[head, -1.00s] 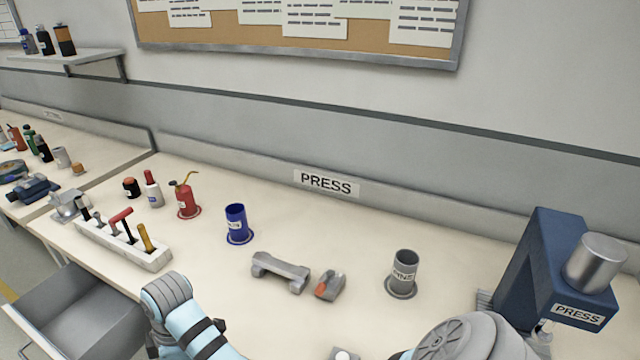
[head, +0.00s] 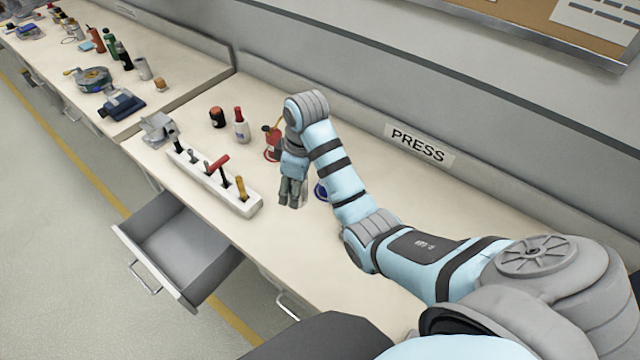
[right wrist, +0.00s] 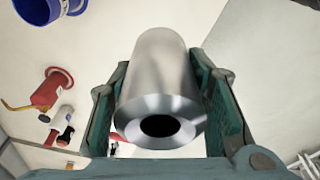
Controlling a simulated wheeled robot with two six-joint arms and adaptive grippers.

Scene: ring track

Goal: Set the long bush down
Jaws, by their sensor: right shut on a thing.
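My right gripper (head: 292,200) is over the bench top (head: 262,262), to the right of the tool block. In the right wrist view its two green fingers (right wrist: 162,100) are shut on the sides of the long bush (right wrist: 160,75). The bush is a smooth silver metal cylinder with a chamfered end and a dark bore facing the camera. In the head view the fingers mostly hide it. I cannot tell whether the bush touches the bench. My left gripper is not in view.
A white tool block (head: 212,180) with several tools stands left of the gripper. A red oil can (right wrist: 45,92) and a blue cup (right wrist: 45,8) are close by, partly hidden by my arm in the head view. An open drawer (head: 180,240) juts from the bench front.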

